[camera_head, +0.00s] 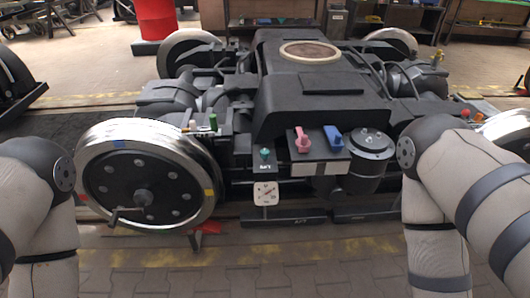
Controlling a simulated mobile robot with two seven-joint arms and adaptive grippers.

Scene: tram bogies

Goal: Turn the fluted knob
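The bogie (315,95) stands ahead of me. A small teal knob (264,153) sits on a dark bracket on its near side, above a white dial gauge (266,192). It is too small to make out flutes. Right of it, a pink handle (302,139) and a blue handle (333,137) stand on a dark box. I cannot tell for certain which of these is the fluted knob. My arms enter at the left and right edges, apart from these parts. Neither gripper shows.
A large wheel (130,176) with a crank stands at the left, near my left arm. A dark canister (370,155) sits right of the handles, near my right arm. A red drum (157,18) and benches are behind. The paved floor in front is clear.

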